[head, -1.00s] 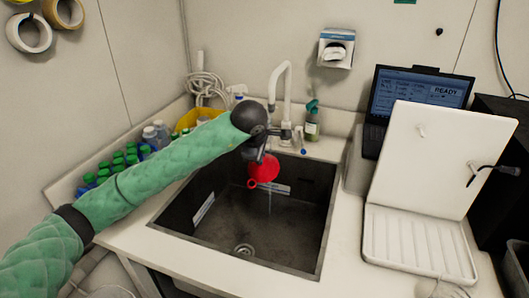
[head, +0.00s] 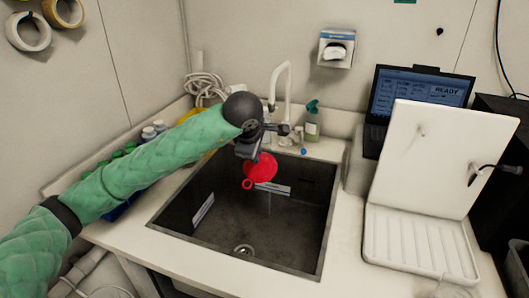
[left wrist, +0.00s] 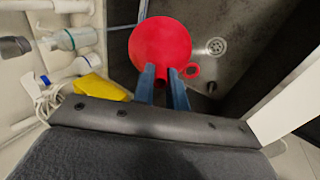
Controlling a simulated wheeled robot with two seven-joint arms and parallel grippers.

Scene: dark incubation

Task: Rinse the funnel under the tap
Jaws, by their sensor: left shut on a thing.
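The red funnel (head: 262,168) is held over the sink (head: 318,215), above the basin and in front of the tap (head: 285,90). My left gripper (left wrist: 162,76) is shut on the funnel. In the left wrist view the round red funnel (left wrist: 160,40) lies just beyond the two blue fingers, its narrow part between them and a small red ring at its right side. In the head view my dark wrist hides part of the tap's base. My right gripper is not in view.
A green-capped bottle (head: 313,122) stands behind the sink. Several green-capped bottles (head: 118,155) and a yellow object (left wrist: 100,87) are at the left. A white drying rack (head: 420,240) and a laptop (head: 425,90) stand at the right. The basin floor is clear.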

